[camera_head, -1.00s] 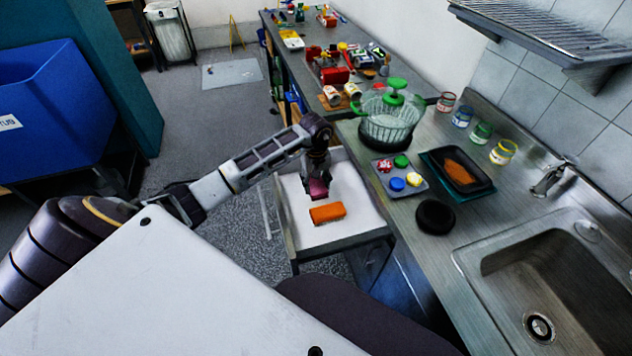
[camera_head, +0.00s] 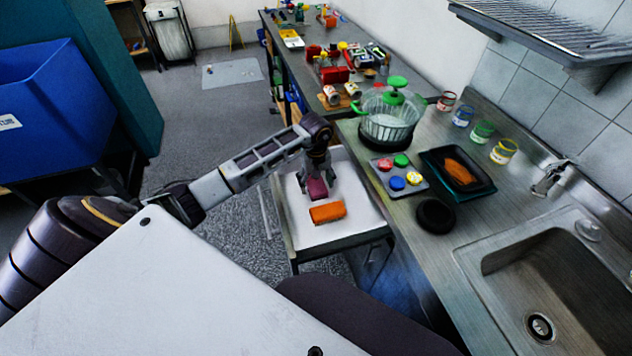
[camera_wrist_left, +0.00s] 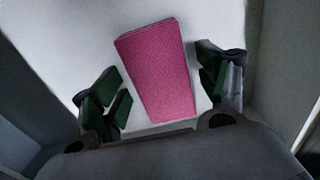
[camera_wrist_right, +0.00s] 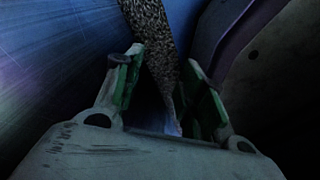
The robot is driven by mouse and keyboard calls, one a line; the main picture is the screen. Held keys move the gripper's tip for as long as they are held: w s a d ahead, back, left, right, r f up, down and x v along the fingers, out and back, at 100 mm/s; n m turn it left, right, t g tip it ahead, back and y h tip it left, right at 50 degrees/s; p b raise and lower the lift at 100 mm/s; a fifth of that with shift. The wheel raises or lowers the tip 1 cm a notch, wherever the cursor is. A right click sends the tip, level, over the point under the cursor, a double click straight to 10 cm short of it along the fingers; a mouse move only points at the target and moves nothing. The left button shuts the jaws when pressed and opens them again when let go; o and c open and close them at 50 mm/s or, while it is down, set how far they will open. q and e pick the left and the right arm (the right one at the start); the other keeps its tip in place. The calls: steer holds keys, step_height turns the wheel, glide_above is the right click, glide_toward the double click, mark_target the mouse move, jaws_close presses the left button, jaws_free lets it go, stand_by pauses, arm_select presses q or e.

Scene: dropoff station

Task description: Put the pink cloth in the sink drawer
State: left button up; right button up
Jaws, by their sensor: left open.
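The pink cloth (camera_head: 317,189) is a folded block inside the open white sink drawer (camera_head: 358,222), behind the orange cloth. My left gripper (camera_head: 318,178) is over the drawer with its fingers apart, one on each side of the pink cloth. In the left wrist view the pink cloth (camera_wrist_left: 160,75) lies between the spread green-padded fingers, with white drawer floor visible on both sides, so it is not clamped. My right gripper (camera_wrist_right: 160,85) shows only in its own wrist view; its fingers are apart with nothing between them.
An orange cloth (camera_head: 328,213) lies in the drawer in front of the pink one. The counter to the right holds a glass pot (camera_head: 388,120), a tray of coloured lids (camera_head: 402,177), a black dish (camera_head: 458,170) and the sink (camera_head: 535,290).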

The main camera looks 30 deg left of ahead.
mark_target(316, 183)
arm_select(q)
steer(key=shift+r, duration=0.25)
step_height(316, 183, up, 6)
steer(key=shift+f, duration=0.15)
step_height(316, 183, up, 6)
arm_select(e)
steer(key=shift+s+d, duration=0.15)
steer(key=shift+s, duration=0.15)
steer(key=shift+d, duration=0.15)
